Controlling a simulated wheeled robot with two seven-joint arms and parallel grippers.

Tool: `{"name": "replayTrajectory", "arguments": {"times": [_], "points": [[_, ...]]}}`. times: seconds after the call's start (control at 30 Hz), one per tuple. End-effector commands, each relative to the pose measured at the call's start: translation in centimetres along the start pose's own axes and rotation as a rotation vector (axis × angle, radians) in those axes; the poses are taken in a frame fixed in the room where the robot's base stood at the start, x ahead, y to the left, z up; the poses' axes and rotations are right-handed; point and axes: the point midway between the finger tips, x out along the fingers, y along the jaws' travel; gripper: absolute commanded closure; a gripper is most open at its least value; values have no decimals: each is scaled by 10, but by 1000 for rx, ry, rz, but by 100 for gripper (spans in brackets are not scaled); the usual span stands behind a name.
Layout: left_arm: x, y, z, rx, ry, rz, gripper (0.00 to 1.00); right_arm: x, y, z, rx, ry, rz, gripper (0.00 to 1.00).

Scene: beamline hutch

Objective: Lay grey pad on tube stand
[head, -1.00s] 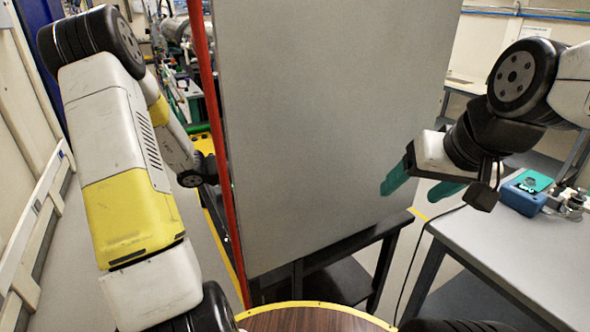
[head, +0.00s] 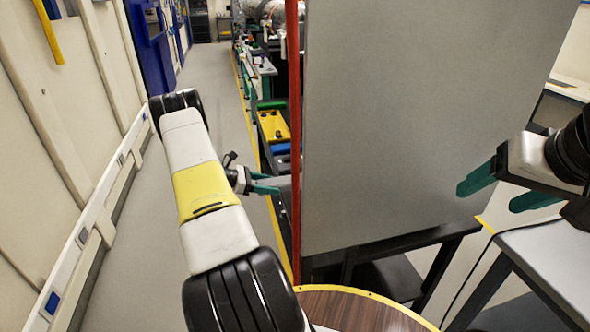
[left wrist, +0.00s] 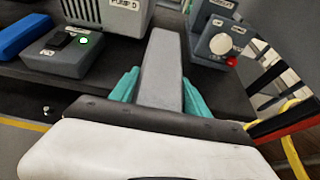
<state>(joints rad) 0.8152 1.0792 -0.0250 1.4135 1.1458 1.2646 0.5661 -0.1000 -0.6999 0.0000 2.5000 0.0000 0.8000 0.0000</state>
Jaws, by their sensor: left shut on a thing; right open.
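My left gripper (head: 268,184) is shut on the grey pad (left wrist: 162,72). In the left wrist view the pad is a long, flat grey bar pointing away between the teal fingers. In the head view the gripper is beside the red post at the left edge of a large grey panel, with a bit of the pad showing. My right gripper (head: 497,190) is open and empty, in front of the panel on the right. I cannot pick out the tube stand in either view.
The grey panel (head: 420,120) with its red post (head: 293,130) hides much behind it. In the left wrist view a grey box with a green light (left wrist: 70,50), a PUMP D box (left wrist: 125,15) and a box with a red button (left wrist: 218,45) stand on a dark shelf.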

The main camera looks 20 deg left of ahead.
Motion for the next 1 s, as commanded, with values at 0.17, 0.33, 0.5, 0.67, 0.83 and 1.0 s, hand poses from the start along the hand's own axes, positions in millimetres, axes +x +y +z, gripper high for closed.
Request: {"name": "replayTrajectory", "arguments": {"times": [0.17, 0.33, 0.5, 0.67, 0.83, 1.0], "points": [[15, 0, -2, 1, -2, -2, 100, 0, 0, 0, 0, 0, 0, 30], [32, 0, -6, 1, -3, -1, 100, 0, 0, 0, 0, 0, 0, 30], [48, 0, -10, 0, -2, -1, 100, 0, 0, 0, 0, 0, 0, 30], [63, 0, -14, 2, -2, -1, 100, 0, 0, 0, 0, 0, 0, 30], [79, 0, -18, 1, -2, -1, 100, 0, 0, 0, 0, 0, 0, 30], [95, 0, -22, 1, -2, -1, 100, 0, 0, 0, 0, 0, 0, 30]]}}
